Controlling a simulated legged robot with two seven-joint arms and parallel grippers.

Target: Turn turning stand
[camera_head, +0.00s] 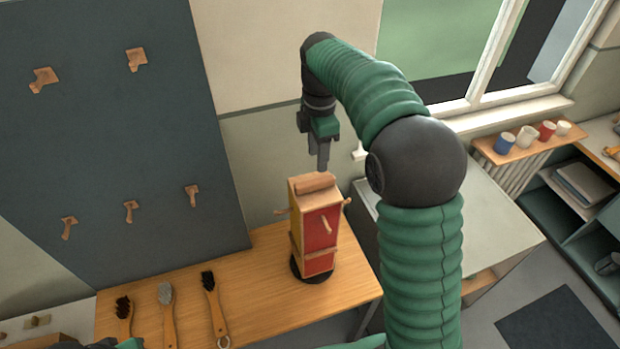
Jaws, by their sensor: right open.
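The turning stand (318,228) is an upright box with red and yellow faces, wooden edges and short wooden pegs. It sits on a round black base (316,274) near the right end of the wooden table. A wooden block (315,184) lies on its top. My right gripper (323,166) points down just above the top of the stand. Its jaws are open; whether the fingertips touch the block I cannot tell. My left gripper is not clearly seen; only a bit of green and dark arm (125,343) shows at the bottom left.
Three brushes lie on the table (255,300) left of the stand: black (124,308), grey (166,305) and black (211,295). A dark wall board (110,130) with several wooden pegs stands behind. Cups (527,136) stand on a shelf at the right. A pale worktop (490,215) lies right of the table.

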